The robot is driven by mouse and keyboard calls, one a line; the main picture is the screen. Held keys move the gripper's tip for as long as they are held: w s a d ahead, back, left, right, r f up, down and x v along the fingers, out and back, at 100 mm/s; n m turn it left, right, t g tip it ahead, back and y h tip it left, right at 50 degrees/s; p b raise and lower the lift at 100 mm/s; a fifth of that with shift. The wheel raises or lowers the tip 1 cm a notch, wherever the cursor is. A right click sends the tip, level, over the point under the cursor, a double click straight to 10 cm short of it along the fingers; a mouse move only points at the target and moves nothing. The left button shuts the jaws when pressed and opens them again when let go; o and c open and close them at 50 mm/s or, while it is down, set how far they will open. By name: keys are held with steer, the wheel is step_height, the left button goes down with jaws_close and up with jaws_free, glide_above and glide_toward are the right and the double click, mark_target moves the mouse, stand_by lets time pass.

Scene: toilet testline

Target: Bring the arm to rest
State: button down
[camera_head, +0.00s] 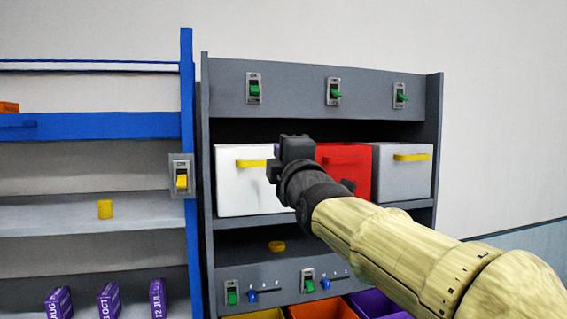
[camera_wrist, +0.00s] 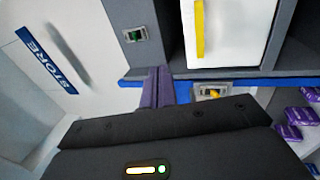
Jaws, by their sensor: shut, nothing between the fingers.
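My arm reaches from the lower right of the head view up to the grey cabinet. My gripper (camera_head: 293,150) is at its end, dark and small, in front of the drawer row between the white drawer (camera_head: 245,190) and the red drawer (camera_head: 345,172). It is shut and holds nothing. Whether it touches a drawer front cannot be told. In the wrist view its dark housing fills the bottom and the scene appears turned on its side.
The grey cabinet (camera_head: 300,82) has green switches above and below, a grey drawer (camera_head: 402,178) and a yellow round piece (camera_head: 277,246). The blue shelf unit (camera_head: 100,125) at left carries a switch (camera_head: 181,176), a yellow cylinder (camera_head: 105,209) and purple boxes (camera_head: 109,301). Bare wall lies right.

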steer(key=d+f+m+g+h, duration=0.2)
steer(key=d+f+m+g, duration=0.15)
steer(key=f, duration=0.65)
steer(key=d+f+m+g+h, duration=0.2)
steer(key=d+f+m, duration=0.2)
steer(key=f, duration=0.7)
steer(key=d+f+m+g+h, duration=0.2)
steer(key=d+f+m, duration=0.1)
steer(key=f, duration=0.7)
steer(key=s+d+f+m+g+h, duration=0.1)
steer(key=s+d+f+m+g, duration=0.3)
steer(key=s+f, duration=0.6)
steer(key=s+d+f+m+g+h, duration=0.1)
steer(key=s+d+f+m+g, duration=0.4)
steer(key=s+f, duration=0.5)
step_height(320, 180, down, 3)
steer(key=d+m, duration=0.2)
steer(key=m, duration=0.1)
steer(key=shift+s, duration=0.35)
steer(key=shift+r+g, duration=0.1)
steer(key=shift+g, duration=0.15)
steer(key=shift+d, duration=0.15)
